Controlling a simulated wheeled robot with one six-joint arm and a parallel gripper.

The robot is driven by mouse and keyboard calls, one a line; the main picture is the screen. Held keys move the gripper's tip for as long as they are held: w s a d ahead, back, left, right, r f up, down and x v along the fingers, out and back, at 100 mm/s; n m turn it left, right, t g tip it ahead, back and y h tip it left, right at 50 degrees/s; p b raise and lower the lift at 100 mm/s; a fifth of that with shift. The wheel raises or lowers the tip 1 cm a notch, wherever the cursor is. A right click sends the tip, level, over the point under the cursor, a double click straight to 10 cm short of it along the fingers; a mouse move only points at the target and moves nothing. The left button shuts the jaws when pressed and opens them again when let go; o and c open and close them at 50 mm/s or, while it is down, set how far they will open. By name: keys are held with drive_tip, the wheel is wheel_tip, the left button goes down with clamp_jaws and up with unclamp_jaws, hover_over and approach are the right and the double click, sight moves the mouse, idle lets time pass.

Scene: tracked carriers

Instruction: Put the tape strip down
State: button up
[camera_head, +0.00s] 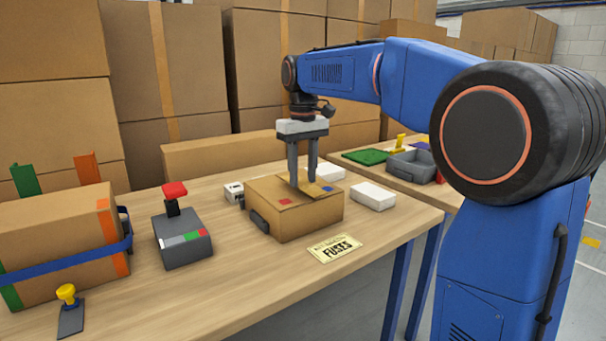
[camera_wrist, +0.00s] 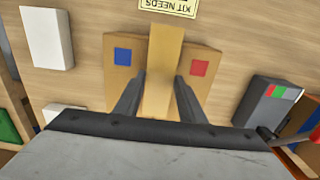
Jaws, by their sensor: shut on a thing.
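The tape strip (camera_wrist: 163,58) is a flat tan band between my fingers in the wrist view. It also shows in the head view (camera_head: 318,188) at the fingertips, over the top of a brown cardboard box (camera_head: 295,220). My gripper (camera_head: 303,184) points down and is shut on the strip; it also shows in the wrist view (camera_wrist: 161,78). The strip runs across the box top between a blue square (camera_wrist: 122,56) and a red square (camera_wrist: 200,68), reaching past the box edges in that view. I cannot tell whether it touches the box.
A grey device with a red-topped lever (camera_head: 183,238) and a larger strapped carton (camera_head: 65,245) stand left. A second table holds a grey tray (camera_head: 412,168).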

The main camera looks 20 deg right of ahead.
sight(303, 184)
drive_tip(key=shift+f, duration=0.6)
drive_tip(key=o, duration=1)
wheel_tip(303, 184, up, 13)
drive_tip(key=s+d+f+m+t, duration=0.1)
drive_tip(key=s+d+f, duration=0.1)
drive_tip(key=s+f, duration=0.55)
drive_tip(key=s+d+f+m+t, duration=0.1)
drive_tip(key=s+d+f+t, duration=0.3)
drive_tip(key=s, duration=0.7)
drive_tip(key=s+f, duration=0.7)
drive_tip(key=f, duration=0.2)
drive_tip(key=s+d+f+m, duration=0.1)
drive_tip(key=s+f, duration=0.7)
drive_tip(key=f, duration=0.2)
drive_tip(key=shift+f+m, duration=0.25)
drive_tip(key=shift+m, duration=0.05)
